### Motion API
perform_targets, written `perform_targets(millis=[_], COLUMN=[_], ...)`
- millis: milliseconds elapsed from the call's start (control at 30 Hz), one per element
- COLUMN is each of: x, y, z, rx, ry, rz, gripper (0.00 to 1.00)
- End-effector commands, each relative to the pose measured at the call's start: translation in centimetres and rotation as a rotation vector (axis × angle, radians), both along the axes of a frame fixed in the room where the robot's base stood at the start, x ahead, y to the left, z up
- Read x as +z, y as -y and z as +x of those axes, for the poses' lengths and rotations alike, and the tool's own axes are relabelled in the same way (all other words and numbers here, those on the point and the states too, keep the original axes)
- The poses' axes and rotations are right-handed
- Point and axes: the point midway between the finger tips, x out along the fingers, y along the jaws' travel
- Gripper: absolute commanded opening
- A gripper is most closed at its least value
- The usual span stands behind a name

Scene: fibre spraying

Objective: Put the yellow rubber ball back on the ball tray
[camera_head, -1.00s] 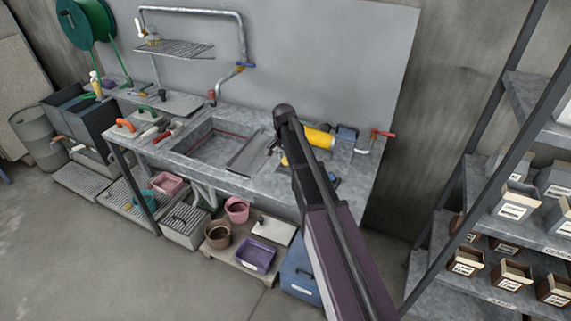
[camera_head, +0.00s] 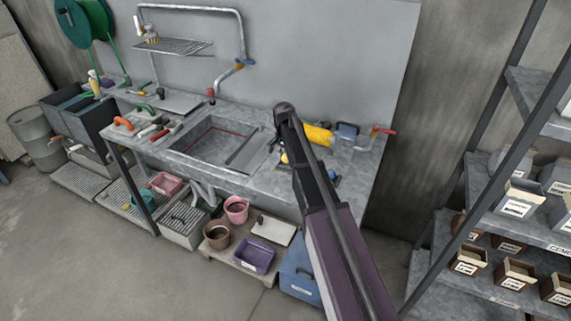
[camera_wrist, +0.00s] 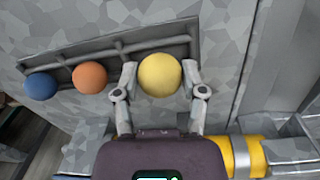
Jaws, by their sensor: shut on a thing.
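The yellow rubber ball (camera_wrist: 160,74) sits between the two fingers of my gripper (camera_wrist: 160,82), which is shut on it. In the wrist view the ball overlaps the right end of the grey ball tray (camera_wrist: 128,44). I cannot tell whether it touches the tray or is held just above it. An orange ball (camera_wrist: 89,77) and a blue ball (camera_wrist: 41,86) are in a row to its left at the tray. In the head view my arm hides most of the tray and the gripper.
A yellow cylinder (camera_head: 318,135) lies on the metal counter behind my arm; it also shows in the wrist view (camera_wrist: 250,155). A sink basin (camera_head: 212,138) is to the left. A red-handled tap (camera_head: 383,131) is at the right end. Shelves with boxes stand further right.

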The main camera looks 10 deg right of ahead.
Motion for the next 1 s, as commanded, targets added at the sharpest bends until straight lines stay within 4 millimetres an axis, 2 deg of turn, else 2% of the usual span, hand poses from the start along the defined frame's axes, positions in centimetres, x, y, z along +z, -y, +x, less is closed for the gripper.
perform_targets(millis=[33,133,767,800,900,1000], x=[-0.8,-1.3,-1.9,-1.8,-1.8,-1.8], y=[0.0,0.0,-0.1,-0.1,-0.1,-0.1], z=[0.0,0.0,0.0,0.0,0.0,0.0], rx=[0.0,0.0,0.001,0.001,0.001,0.001], ry=[0.0,0.0,0.0,0.0,0.0,0.0], rz=[0.0,0.0,0.0,0.0,0.0,0.0], gripper=[0.16,0.16,0.16,0.6,0.88,0.88])
